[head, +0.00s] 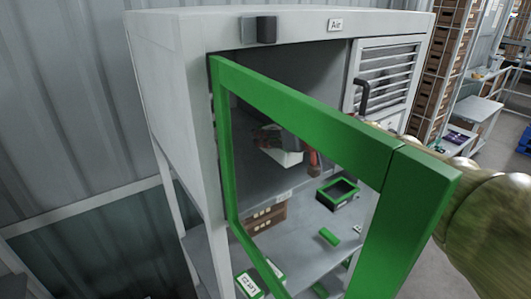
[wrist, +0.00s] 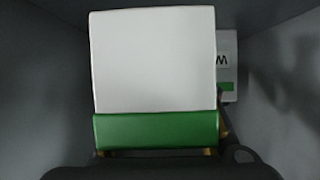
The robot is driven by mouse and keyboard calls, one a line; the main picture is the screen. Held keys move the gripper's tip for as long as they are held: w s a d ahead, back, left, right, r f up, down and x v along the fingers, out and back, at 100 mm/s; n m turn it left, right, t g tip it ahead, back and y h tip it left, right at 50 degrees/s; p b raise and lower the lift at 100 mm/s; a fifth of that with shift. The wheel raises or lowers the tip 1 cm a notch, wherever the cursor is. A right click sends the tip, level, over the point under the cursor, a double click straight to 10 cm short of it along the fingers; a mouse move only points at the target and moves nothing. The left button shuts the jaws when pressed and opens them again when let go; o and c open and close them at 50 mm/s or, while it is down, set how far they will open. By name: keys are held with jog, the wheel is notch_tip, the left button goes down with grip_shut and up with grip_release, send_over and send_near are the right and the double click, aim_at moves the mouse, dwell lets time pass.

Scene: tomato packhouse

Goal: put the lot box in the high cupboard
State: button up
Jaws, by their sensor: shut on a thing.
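The lot box, a white box with a green band, fills the middle of the wrist view (wrist: 153,62). It also shows through the glass door in the head view (head: 284,157). My gripper (wrist: 155,153) is shut on its green end; in the head view my gripper (head: 288,148) is partly hidden behind the door. The high cupboard (head: 175,60) is grey, with an "Air" label on its top edge. Its green-framed door (head: 300,105) stands open toward me. The box is inside the cupboard's opening; whether it touches the cupboard floor I cannot tell.
Another white box with a green band and a "W" (wrist: 228,65) stands behind the lot box at right. A louvred panel (head: 388,70) is right of the opening. Below are a green-rimmed tray (head: 338,207), a brown carton (head: 266,217) and a white-and-green box (head: 250,284). The open door juts forward.

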jog(key=shift+w+a+f, duration=0.25)
jog(key=shift+w+f, duration=0.2)
jog(key=shift+f, duration=0.1)
jog(key=shift+w+a+f, duration=0.2)
jog(key=shift+w+f, duration=0.2)
jog(key=shift+f, duration=0.1)
jog(key=f, duration=0.1)
jog(key=f+b, duration=0.2)
jog(key=shift+w+a+f, duration=0.15)
jog(key=shift+w+f, duration=0.15)
jog(key=shift+f, duration=0.1)
jog(key=shift+s+r, duration=0.1)
jog(key=o, duration=1.3)
jog(key=shift+f, duration=0.2)
